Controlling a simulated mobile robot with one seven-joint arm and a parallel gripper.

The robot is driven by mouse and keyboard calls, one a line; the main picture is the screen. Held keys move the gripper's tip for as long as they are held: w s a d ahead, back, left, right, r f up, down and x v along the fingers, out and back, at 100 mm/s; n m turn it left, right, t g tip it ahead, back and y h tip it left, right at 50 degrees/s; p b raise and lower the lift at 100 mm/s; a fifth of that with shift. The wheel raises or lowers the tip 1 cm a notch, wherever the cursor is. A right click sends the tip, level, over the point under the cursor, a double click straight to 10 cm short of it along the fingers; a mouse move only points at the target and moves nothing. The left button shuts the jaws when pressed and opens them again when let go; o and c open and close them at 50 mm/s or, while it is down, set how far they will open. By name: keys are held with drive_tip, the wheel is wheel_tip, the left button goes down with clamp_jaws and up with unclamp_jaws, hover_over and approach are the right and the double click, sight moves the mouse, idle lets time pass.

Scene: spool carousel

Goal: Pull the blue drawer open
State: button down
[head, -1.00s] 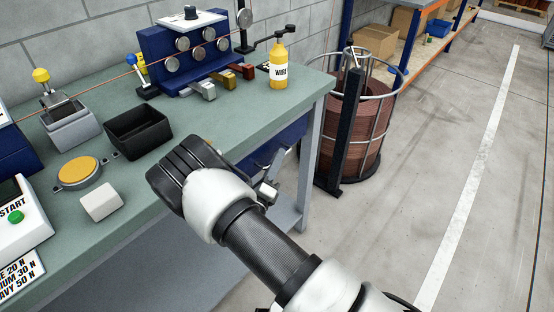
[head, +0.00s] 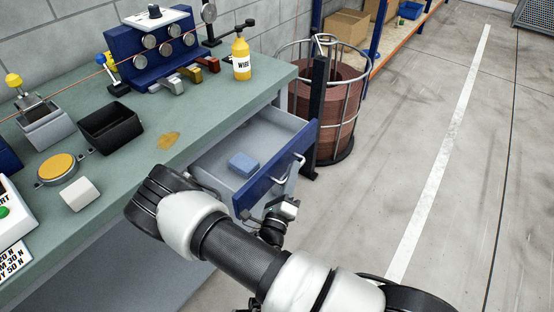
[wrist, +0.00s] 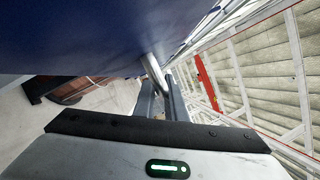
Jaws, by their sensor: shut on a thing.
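The blue drawer (head: 272,184) stands out from under the green bench top, its grey inside showing in the head view. A small light-blue block (head: 243,164) lies in it. The silver bar handle (head: 289,171) is on its blue front. In the wrist view the blue front fills the upper left, and the handle (wrist: 152,68) runs down between the two fingers of my gripper (wrist: 161,98). My gripper is shut on the handle. In the head view my arm crosses in front of the drawer's near corner, and the finger contact is hard to make out.
A wire-cage spool stand (head: 328,105) with copper-coloured coils is just beyond the drawer's far end. The bench top (head: 205,120) carries a yellow bottle (head: 241,59), a black bin (head: 110,128) and a white block (head: 80,194). Open floor lies to the right.

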drive_tip(key=shift+s+d+p, duration=0.4)
drive_tip(key=shift+s+d, duration=1)
drive_tip(key=shift+d, duration=0.3)
drive_tip(key=c, duration=1.8)
unclamp_jaws()
drive_tip(key=shift+s, duration=0.1)
drive_tip(key=v, duration=1.7)
drive_tip(key=shift+f+p, duration=0.15)
drive_tip(key=shift+p, duration=0.2)
drive_tip(key=shift+a, duration=0.1)
